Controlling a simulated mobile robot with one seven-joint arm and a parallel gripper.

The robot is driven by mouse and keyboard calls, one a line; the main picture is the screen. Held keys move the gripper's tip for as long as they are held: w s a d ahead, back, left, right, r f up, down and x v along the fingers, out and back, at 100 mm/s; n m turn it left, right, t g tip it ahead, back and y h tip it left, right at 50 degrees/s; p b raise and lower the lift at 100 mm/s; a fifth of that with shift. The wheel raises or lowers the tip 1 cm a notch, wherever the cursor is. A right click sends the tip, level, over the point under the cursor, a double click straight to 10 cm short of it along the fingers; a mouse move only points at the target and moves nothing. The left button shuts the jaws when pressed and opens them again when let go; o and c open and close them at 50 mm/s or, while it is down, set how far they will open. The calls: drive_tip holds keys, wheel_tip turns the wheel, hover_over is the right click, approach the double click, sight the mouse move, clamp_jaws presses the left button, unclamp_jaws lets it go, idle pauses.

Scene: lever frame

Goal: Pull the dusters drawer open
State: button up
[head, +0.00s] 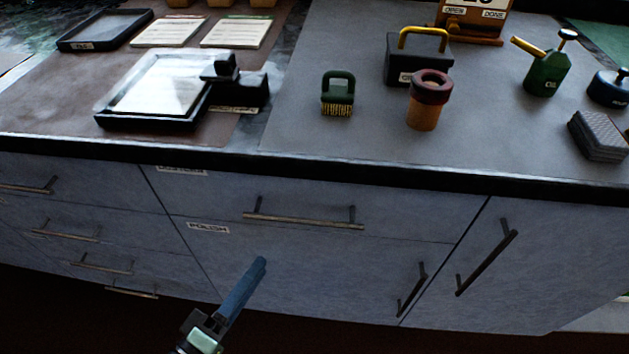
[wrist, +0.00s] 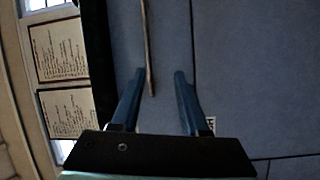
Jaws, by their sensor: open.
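The middle top drawer (head: 400,222) is closed, its front flush with the cabinet. Its horizontal bar handle (head: 305,220) shows whole in the head view. The drawer's label (head: 182,170) is partly under the counter lip and I cannot read it. I cannot tell from lettering which drawer is the dusters one. My gripper (head: 259,268) is open and empty, below and left of that handle in the head view. In the wrist view the blue fingers are spread, and a bar handle (wrist: 149,50) ends between their tips in the picture. No contact is visible.
Below is a door labelled POLISH (head: 207,228) with a slanting handle (head: 411,290). Another door handle (head: 487,257) is at right. Several drawers with bar handles (head: 67,230) stack at left. The black counter edge (head: 300,163) overhangs; a brush (head: 338,95) and pot (head: 427,105) stand above.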

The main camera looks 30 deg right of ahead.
sight(303, 220)
drive_tip(key=shift+n+t+h, duration=0.4)
drive_tip(key=shift+n+h, duration=0.3)
drive_tip(key=x, duration=0.4)
drive_tip(key=s+x, duration=0.1)
drive_tip(key=x, duration=0.3)
drive_tip(key=s+d+x, duration=0.1)
drive_tip(key=x, duration=0.2)
drive_tip(key=shift+w+d+r, duration=0.25)
drive_tip(key=shift+d+r, duration=0.05)
drive_tip(key=shift+d, duration=0.1)
clamp_jaws()
idle(0.4)
